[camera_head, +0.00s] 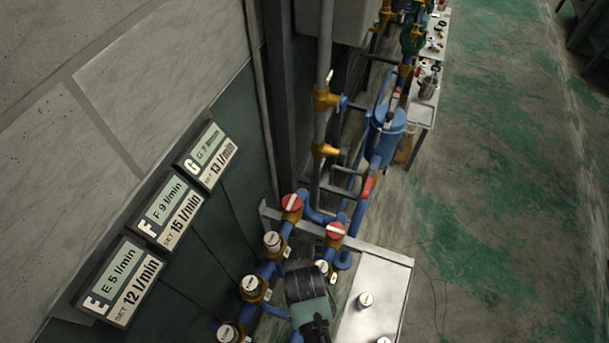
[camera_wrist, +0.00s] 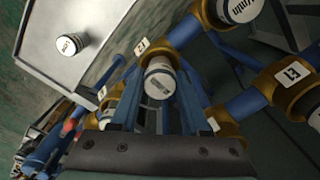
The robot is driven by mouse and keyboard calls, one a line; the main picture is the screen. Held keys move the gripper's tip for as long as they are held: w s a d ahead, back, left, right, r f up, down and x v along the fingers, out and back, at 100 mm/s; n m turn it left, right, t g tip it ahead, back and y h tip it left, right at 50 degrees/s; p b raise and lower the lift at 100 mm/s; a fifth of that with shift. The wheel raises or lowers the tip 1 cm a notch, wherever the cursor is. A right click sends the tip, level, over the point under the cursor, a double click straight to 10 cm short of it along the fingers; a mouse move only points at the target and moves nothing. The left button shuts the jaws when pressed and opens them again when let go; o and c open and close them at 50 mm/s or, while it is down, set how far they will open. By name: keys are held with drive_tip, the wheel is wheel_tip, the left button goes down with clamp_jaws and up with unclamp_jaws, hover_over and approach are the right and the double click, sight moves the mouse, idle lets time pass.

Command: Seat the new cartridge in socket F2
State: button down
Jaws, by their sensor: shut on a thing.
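My gripper (camera_wrist: 156,92) is shut on a white cartridge (camera_wrist: 160,80), with one blue finger on each side of it. The cartridge's printed end faces the wrist camera. A brass socket (camera_wrist: 150,56) shows right behind its far end, with a small tag (camera_wrist: 141,46) that seems to read F2. I cannot tell how deep the cartridge sits in that socket. In the head view my gripper (camera_head: 318,284) is over the blue pipes, and a white cap (camera_head: 322,267) shows at its far side; its jaws are mostly hidden there.
A metal table (camera_head: 385,275) stands to the right with a loose white cartridge (camera_head: 365,299) on it. Neighbouring sockets hold white cartridges (camera_head: 250,284). Red valve handles (camera_head: 336,230) are close beyond my gripper. Wall displays E, F (camera_head: 166,210) and G hang at left. The floor at right is clear.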

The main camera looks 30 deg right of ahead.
drive_tip(key=shift+f+b, duration=0.35)
drive_tip(key=shift+f, duration=0.2)
drive_tip(key=shift+c, duration=1.5)
unclamp_jaws()
wheel_tip(320, 180, up, 13)
drive_tip(key=b, duration=0.1)
wheel_tip(320, 180, up, 6)
drive_tip(key=p, duration=0.7)
